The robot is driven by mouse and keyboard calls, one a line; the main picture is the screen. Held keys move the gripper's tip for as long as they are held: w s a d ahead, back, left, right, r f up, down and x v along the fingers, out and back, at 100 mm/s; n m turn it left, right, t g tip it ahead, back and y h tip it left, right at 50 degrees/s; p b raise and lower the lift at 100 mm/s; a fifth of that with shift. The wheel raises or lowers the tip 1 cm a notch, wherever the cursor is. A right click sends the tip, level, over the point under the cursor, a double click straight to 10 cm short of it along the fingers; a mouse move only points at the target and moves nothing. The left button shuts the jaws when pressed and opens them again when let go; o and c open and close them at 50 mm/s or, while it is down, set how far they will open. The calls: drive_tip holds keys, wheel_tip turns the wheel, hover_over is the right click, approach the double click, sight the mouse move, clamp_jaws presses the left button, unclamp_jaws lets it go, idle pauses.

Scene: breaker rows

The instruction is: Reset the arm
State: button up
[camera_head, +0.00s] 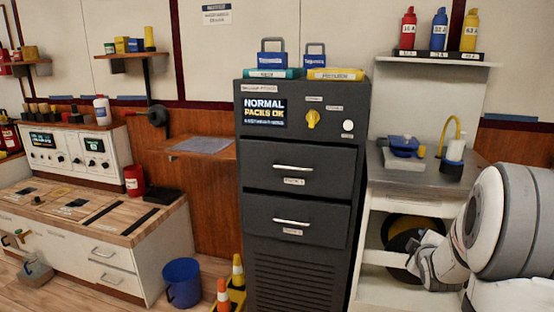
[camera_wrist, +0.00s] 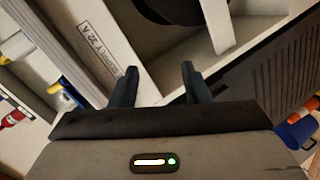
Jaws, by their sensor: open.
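My arm shows at the right edge of the head view, a white and grey jointed arm (camera_head: 495,225) folded in front of the right-hand shelf unit. My gripper shows in the wrist view (camera_wrist: 158,82) with two dark fingers apart and nothing between them. In the head view the gripper's fingers cannot be made out. The dark grey cabinet (camera_head: 300,265) stands upright in the middle, with two closed drawers, a yellow knob (camera_head: 312,119), a white button (camera_head: 348,126) and a lit screen (camera_head: 265,111) reading "NORMAL PACKS OK".
The shelf unit (camera_head: 375,225) with a dark round reel stands close to my arm. A blue bucket (camera_head: 182,283) and orange-yellow cones (camera_head: 238,272) stand on the floor left of the cabinet. A wooden-topped workbench (camera_head: 120,232) is at the left.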

drive_tip(key=s+a+r+m+g+y+p, duration=0.1)
drive_tip(key=s+a+r+m+g+p, duration=0.2)
drive_tip(key=s+a+r+p, duration=0.6)
drive_tip(key=s+a+r+m+g+y+p, duration=0.1)
drive_tip(key=s+a+r+m+g+p, duration=0.25)
drive_tip(key=a+r+p, duration=0.45)
drive_tip(key=s+a+r+m+g+y+p, duration=0.1)
drive_tip(key=s+a+r+m+g+p, duration=0.1)
drive_tip(key=s, duration=0.6)
drive_tip(key=s+a+r+m+g+y+p, duration=0.1)
drive_tip(key=s+a+r+g+p, duration=0.1)
drive_tip(key=s+a+r+p, duration=0.2)
drive_tip(key=s+r+p, duration=0.2)
drive_tip(key=s+r, duration=0.2)
drive_tip(key=r, duration=0.1)
drive_tip(key=shift+s+a+r+m, duration=0.15)
drive_tip(key=shift+s+a+m, duration=0.05)
drive_tip(key=shift+a+m, duration=0.2)
